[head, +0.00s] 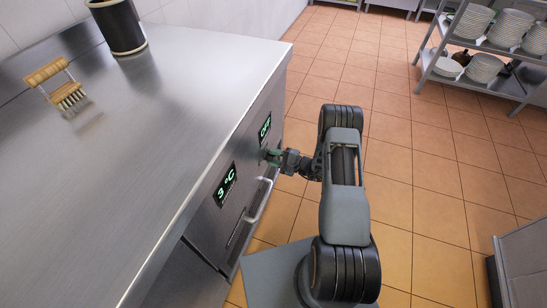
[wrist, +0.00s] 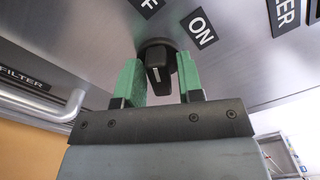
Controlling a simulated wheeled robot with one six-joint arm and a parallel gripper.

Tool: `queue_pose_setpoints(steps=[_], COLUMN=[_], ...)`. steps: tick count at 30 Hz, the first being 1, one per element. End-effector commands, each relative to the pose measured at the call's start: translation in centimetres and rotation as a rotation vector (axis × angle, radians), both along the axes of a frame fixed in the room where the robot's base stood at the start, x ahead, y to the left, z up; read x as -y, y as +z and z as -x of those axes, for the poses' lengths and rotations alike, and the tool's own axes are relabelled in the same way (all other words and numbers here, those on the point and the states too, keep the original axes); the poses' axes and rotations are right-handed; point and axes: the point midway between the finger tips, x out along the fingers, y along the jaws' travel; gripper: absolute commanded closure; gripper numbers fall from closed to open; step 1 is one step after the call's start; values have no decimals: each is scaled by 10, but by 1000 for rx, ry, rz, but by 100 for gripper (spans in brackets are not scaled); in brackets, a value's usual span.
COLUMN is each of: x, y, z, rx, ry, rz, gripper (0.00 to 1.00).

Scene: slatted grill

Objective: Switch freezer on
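The freezer is the steel counter unit (head: 140,130) at the left of the head view. Its front has a lit green display reading 3 °C (head: 225,185) and a second display (head: 265,126) that seems to read OFF. In the wrist view a black knob (wrist: 158,66) with a white mark sits below an ON label (wrist: 201,33) and a partly cut-off label (wrist: 148,4) ending in F. My gripper (wrist: 158,82) has its green fingers apart, one on each side of the knob. I cannot tell whether they touch it. In the head view my gripper (head: 270,157) is at the front panel.
A bar handle (head: 260,201) sticks out of the front close below my gripper. FILTER labels (wrist: 25,80) show on the panel. A brush (head: 58,84) and a dark canister (head: 118,28) stand on top. A plate rack (head: 485,60) is at the far right; tiled floor lies between.

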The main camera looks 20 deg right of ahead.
Motion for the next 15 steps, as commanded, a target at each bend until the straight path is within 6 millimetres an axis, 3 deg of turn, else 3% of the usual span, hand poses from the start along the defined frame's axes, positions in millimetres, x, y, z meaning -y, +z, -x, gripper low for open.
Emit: queue_pose_setpoints(steps=[10,15], x=[0,0], y=[0,0], z=[0,0], rx=[0,-3], ry=[0,0], rz=[0,-2], gripper=[99,100])
